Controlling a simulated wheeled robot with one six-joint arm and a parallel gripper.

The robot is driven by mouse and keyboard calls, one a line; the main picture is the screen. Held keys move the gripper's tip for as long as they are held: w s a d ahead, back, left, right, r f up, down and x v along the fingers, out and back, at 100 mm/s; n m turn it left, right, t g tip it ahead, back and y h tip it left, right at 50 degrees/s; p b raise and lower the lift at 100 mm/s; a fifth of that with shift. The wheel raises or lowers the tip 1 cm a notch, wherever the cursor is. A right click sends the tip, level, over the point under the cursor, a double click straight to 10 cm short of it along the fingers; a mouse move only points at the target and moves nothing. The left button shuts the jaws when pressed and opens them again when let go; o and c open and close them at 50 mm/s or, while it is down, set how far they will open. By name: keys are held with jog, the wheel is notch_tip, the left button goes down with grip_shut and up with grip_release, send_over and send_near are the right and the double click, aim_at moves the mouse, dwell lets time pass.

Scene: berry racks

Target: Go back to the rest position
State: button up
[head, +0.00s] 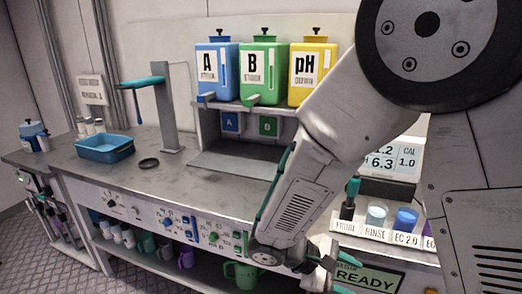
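My arm reaches down from the upper right across the right half of the head view. My gripper (328,272) is low in the picture, in front of the bench's front edge and left of the lit READY panel.
Blue A (217,73), green B (262,72) and yellow pH (313,73) tanks stand on a shelf. A probe (350,198) and labelled cups (376,216) stand close to my arm. A blue tray (104,149) is on the left; nearby bench is mostly clear.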

jog(key=s+d+r+m+t+y, duration=0.1)
jog(key=s+d+r+m+y, duration=0.2)
jog(key=r, duration=0.6)
jog(key=s+d+r+m+t+y, duration=0.1)
jog(key=s+d+r+m+y, duration=0.3)
jog(key=s+r+m+y, duration=0.4)
jog(key=s+r+y, duration=0.1)
jog(key=s, duration=0.2)
jog(key=shift+s+d, duration=0.15)
dwell(1.2)
